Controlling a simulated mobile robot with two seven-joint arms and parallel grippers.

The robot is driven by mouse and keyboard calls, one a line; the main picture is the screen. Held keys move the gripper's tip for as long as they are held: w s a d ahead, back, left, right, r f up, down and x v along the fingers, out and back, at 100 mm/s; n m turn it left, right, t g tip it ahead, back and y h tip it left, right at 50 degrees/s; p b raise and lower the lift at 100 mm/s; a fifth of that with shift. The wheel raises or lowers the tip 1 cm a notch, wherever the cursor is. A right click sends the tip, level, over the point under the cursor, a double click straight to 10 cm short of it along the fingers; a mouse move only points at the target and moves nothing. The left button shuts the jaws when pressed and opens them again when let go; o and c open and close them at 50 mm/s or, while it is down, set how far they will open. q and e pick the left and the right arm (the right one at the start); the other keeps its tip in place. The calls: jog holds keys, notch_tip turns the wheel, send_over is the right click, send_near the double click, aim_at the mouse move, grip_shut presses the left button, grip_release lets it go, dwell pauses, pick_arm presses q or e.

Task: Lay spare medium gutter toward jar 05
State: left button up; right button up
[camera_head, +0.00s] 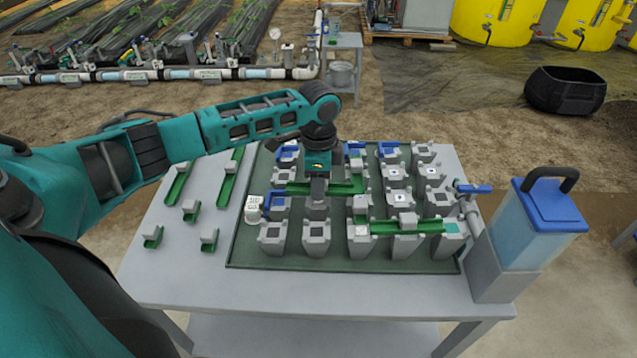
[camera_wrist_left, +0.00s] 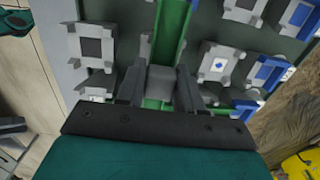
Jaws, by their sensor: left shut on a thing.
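My left gripper (camera_head: 318,190) points down over the middle of the green mat and is shut on the grey block of a green gutter (camera_head: 345,188). In the left wrist view the grey block (camera_wrist_left: 162,82) sits between the fingers, and the gutter's green channel (camera_wrist_left: 170,35) runs away beyond it. In the head view the gutter lies crosswise at about the height of the jar tops; whether it touches them I cannot tell. Grey square-topped jars, one at the front (camera_head: 272,238), stand in rows on the mat. I cannot read which is jar 05. My right gripper is not in view.
Several loose green gutters, one long (camera_head: 180,183) and one short (camera_head: 152,238), lie on the table's left. Another gutter (camera_head: 425,227) spans jars at front right. A blue-lidded tank (camera_head: 542,220) stands at the right edge. Some jars carry blue parts (camera_head: 388,149). The table's front strip is clear.

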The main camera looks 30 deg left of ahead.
pick_arm(q)
jog(key=shift+f, duration=0.45)
jog(key=shift+f, duration=0.45)
jog(key=o, duration=1)
jog(key=shift+o, duration=0.2)
notch_tip(320, 180, up, 13)
